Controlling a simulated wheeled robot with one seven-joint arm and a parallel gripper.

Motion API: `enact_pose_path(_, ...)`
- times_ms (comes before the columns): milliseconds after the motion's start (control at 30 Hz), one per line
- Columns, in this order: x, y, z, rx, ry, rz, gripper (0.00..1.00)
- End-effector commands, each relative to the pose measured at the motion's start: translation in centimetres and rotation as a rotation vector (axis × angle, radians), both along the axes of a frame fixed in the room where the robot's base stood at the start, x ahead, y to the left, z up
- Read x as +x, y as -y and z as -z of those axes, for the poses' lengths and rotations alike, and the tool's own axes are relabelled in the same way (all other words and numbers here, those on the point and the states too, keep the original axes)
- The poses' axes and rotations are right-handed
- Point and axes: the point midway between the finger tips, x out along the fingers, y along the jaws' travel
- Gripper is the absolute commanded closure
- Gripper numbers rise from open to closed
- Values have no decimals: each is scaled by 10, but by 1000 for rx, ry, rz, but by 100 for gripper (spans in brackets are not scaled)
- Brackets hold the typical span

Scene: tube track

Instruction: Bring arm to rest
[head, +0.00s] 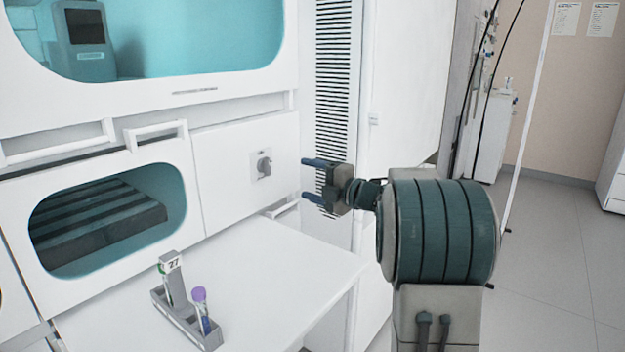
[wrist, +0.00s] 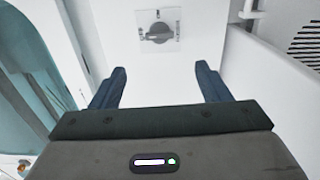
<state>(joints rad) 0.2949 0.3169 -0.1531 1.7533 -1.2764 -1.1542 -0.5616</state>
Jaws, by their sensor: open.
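My gripper (head: 310,179) is raised at the middle of the head view, with its blue fingers spread apart and nothing between them. It points left toward the white machine front, with a gap between its fingertips and the panel. In the wrist view my gripper (wrist: 160,85) shows two open blue fingers with a grey rotary knob (wrist: 158,33) beyond them. The same knob (head: 263,166) is on a white panel left of my gripper in the head view.
A white shelf (head: 270,265) juts out below. Teal windows (head: 110,215) fill the machine front at left. Open floor (head: 555,260) lies at the right.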

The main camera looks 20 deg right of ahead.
Motion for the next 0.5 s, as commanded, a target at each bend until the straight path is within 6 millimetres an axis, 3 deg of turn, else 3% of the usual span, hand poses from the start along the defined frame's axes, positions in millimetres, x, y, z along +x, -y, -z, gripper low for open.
enact_pose_path(333,0,0,-4,4,-1,9,30)
enact_pose_path(500,-1,3,-44,75,-42,137,30)
